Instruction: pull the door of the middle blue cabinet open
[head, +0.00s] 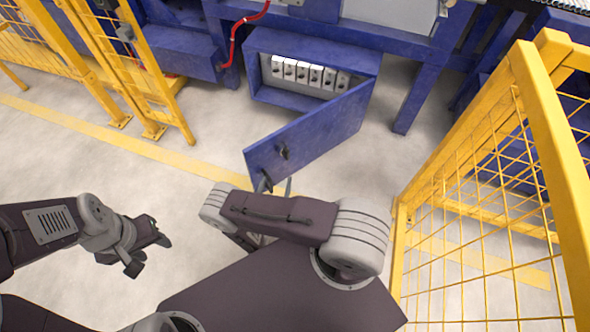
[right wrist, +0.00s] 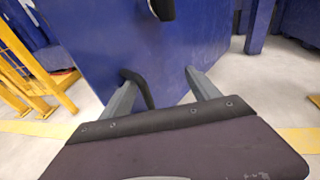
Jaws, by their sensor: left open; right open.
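The middle blue cabinet (head: 262,97) stands open, with a row of grey switch units (head: 310,74) visible inside. Its blue door (head: 325,125) is swung out towards me. A dark handle (head: 283,153) is on the door near its free end. My right gripper (head: 277,185) is at the door's lower free end, partly hidden behind my arm. In the right wrist view its open fingers (right wrist: 160,80) are in front of the blue door (right wrist: 190,45). A black curved handle (right wrist: 140,88) lies between them, close to the left finger; contact is unclear. My left gripper (head: 145,248) is open and empty over the floor.
A yellow mesh fence (head: 480,190) stands close on the right. Yellow railings (head: 150,70) stand at the upper left. A blue leg (head: 412,100) is right of the cabinet, and a red hose (head: 235,35) hangs above. The floor at left is clear.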

